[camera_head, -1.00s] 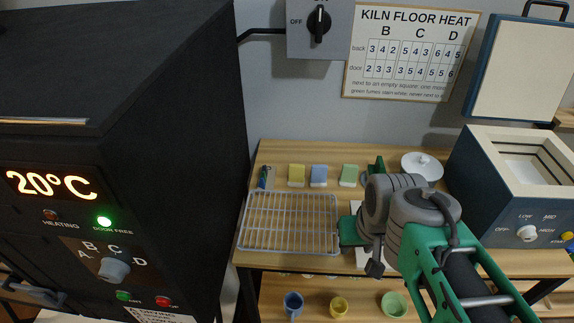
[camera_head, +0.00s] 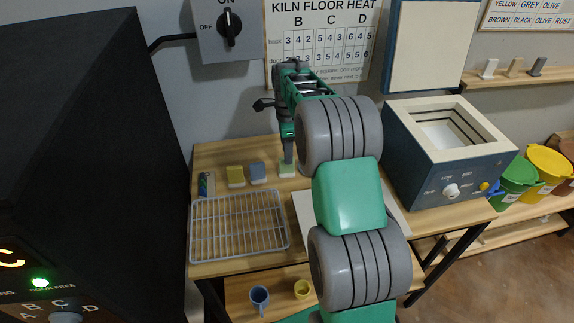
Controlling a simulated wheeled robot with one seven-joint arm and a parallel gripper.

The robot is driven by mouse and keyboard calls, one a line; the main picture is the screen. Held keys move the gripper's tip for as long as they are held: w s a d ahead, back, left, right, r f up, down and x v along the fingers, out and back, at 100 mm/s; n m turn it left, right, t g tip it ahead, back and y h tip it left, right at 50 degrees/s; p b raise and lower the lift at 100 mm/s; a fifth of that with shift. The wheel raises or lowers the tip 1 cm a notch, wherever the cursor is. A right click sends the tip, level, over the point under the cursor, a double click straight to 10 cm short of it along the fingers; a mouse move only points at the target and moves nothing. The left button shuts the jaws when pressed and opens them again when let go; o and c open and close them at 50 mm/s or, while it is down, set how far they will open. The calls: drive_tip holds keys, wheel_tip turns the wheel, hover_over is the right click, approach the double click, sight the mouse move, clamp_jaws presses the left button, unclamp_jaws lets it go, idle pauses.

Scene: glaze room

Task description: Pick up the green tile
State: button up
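The green tile (camera_head: 286,170) is at the back of the wooden table, to the right of the blue tile, and shows as a small pale green block. My gripper (camera_head: 288,158) points down right over it, with its narrow end overlapping the upper part of the tile. The fingers look like one dark strip from here. I cannot tell whether they are open or shut, or whether they touch the tile.
A white sheet (camera_head: 303,212) is partly behind my arm.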

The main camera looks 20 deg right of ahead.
sight(287, 172)
drive_tip(key=f, duration=0.2)
drive_tip(key=f+p, duration=0.1)
drive_tip(key=f, duration=0.1)
drive_tip(key=f+p, duration=0.1)
drive_tip(key=f, duration=0.2)
drive_tip(key=shift+w, duration=0.25)
clamp_jaws()
